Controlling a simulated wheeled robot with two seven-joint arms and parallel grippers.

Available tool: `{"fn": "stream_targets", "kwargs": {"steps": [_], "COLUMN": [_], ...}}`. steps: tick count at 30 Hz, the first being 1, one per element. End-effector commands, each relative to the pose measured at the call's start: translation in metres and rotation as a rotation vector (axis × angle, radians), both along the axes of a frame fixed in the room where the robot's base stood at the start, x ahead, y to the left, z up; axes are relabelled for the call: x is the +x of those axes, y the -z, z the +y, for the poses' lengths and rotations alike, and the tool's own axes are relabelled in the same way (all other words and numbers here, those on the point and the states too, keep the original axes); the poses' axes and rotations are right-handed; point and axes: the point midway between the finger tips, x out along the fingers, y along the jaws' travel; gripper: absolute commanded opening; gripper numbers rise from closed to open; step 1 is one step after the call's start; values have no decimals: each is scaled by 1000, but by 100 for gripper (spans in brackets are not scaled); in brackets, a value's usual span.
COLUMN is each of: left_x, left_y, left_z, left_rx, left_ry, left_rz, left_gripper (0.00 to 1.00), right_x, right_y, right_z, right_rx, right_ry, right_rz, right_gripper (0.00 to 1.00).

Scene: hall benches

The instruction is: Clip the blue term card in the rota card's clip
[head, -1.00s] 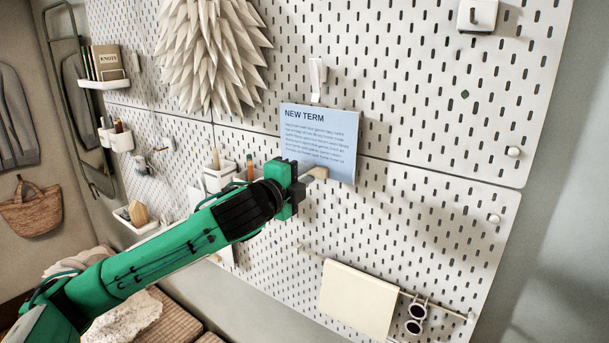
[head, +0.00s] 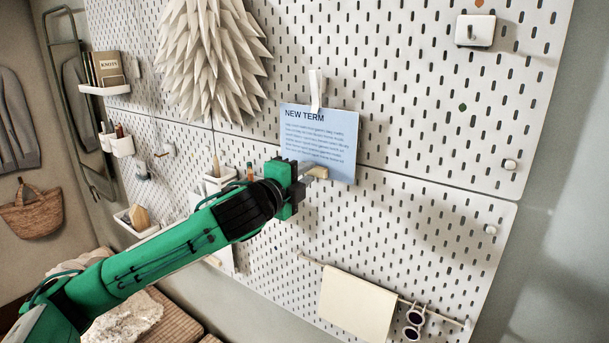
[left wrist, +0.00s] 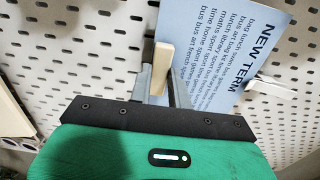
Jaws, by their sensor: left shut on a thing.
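The blue term card (head: 325,150), headed NEW TERM, is upright and slightly tilted in front of the pegboard. A pale wooden tab (head: 317,173) shows at its lower part. My left gripper (head: 303,178) is shut on this tab, and the left wrist view shows the tab (left wrist: 162,68) between the fingers with the card (left wrist: 225,55) behind it. A white clip (head: 316,92) hangs on the board above. Its lower end overlaps the card's top edge; whether it grips the card I cannot tell. The clip also shows in the left wrist view (left wrist: 270,86). My right gripper is not in view.
A spiky pale ornament (head: 212,60) hangs up left of the card. Small bins (head: 218,178) are behind my left arm. A cream cloth (head: 357,305) and sunglasses (head: 414,318) hang on a rail below. The board right of the card is mostly bare.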

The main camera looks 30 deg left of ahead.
Motion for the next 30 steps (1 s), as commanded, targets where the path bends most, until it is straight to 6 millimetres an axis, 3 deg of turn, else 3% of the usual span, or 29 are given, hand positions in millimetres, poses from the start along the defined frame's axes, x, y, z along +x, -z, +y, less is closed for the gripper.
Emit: {"fn": "stream_targets", "kwargs": {"steps": [13,14,17,26,30], "left_x": [0,0,0,-1,-10], "left_y": [-15,-14,-13,-12,-10], "left_z": [0,0,0,0,2], "left_rx": [0,0,0,0,1], "left_ry": [1,1,1,0,-1], "left_rz": [-5,-4,-4,-2,-3], "left_gripper": [0,23,42,44,44], "right_x": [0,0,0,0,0], "right_y": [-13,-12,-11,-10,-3], "right_z": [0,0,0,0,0], "right_rx": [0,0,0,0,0], "right_ry": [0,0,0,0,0], "right_rz": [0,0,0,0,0], "right_gripper": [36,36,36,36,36]}}
